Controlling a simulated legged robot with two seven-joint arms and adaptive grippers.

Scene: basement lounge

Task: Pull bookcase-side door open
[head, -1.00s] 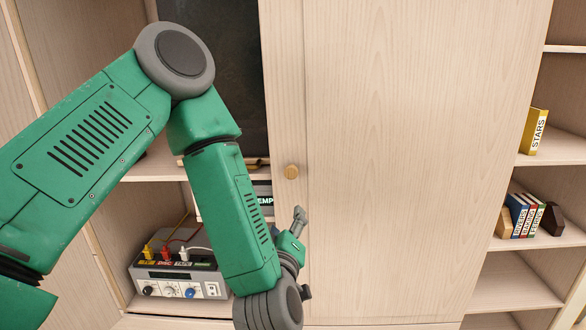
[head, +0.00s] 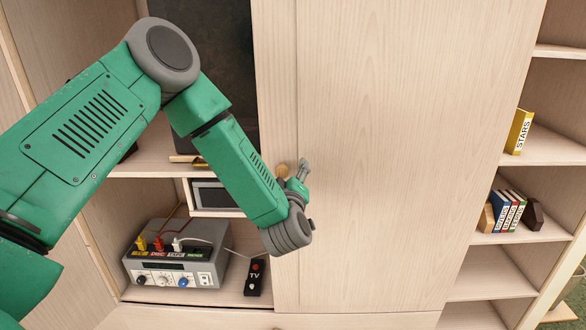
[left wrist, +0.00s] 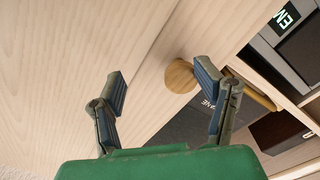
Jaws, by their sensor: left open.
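The bookcase-side door (head: 400,150) is a tall pale wood panel in the middle of the head view, next to the bookcase shelves. Its round wooden knob (head: 282,171) sits near its left edge, partly hidden by my left gripper (head: 301,172). In the left wrist view the knob (left wrist: 180,76) shows ahead, between the two fingers but nearer the right one. My left gripper (left wrist: 163,88) is open and empty there. I cannot tell whether a finger touches the knob. The door looks closed against the cabinet front. My right gripper is not in view.
A dark screen (head: 215,70) stands above. On the right, bookcase shelves hold a yellow STARS book (head: 519,131) and several small books (head: 508,212).

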